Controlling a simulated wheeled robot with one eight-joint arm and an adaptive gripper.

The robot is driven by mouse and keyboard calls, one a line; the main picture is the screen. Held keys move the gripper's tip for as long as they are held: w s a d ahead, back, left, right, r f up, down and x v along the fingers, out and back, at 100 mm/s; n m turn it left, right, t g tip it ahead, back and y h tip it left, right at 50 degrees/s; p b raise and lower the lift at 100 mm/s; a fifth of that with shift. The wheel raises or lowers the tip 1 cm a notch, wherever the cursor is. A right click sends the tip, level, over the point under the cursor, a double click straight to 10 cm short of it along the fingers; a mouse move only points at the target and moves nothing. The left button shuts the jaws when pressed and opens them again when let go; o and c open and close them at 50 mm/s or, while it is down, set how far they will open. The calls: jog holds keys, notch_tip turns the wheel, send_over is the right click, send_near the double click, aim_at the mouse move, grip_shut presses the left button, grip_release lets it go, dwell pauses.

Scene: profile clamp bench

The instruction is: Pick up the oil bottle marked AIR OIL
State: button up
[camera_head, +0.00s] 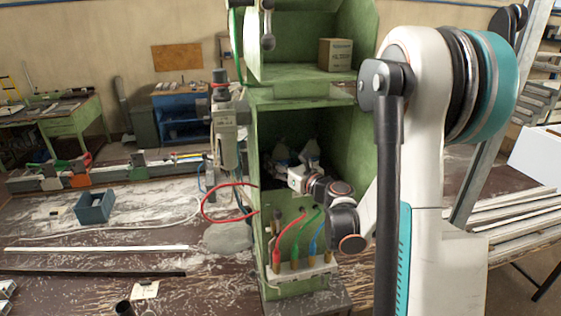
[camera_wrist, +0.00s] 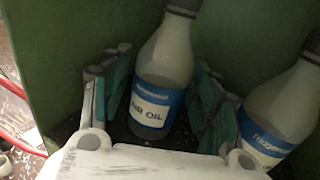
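The oil bottle marked AIR OIL (camera_wrist: 166,75) stands in the wrist view, pale with a blue and white label; its cap is cut off by the top edge. My gripper (camera_wrist: 165,92) is open, with one teal-padded finger on each side of this bottle. I cannot tell whether the right finger touches it. In the head view, my gripper (camera_head: 296,179) is at the opening of the green cabinet (camera_head: 345,128), in front of two pale bottles (camera_head: 309,152). Their labels cannot be read there.
A second bottle (camera_wrist: 277,115) with a similar label stands close to the right finger. Green cabinet walls rise close around in the wrist view. A red hose (camera_head: 208,203) loops left of the cabinet. Coloured air lines (camera_head: 294,245) are below the opening; a cardboard box (camera_head: 336,54) is above.

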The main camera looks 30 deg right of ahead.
jog(key=c, duration=0.8)
jog(key=shift+o, duration=0.2)
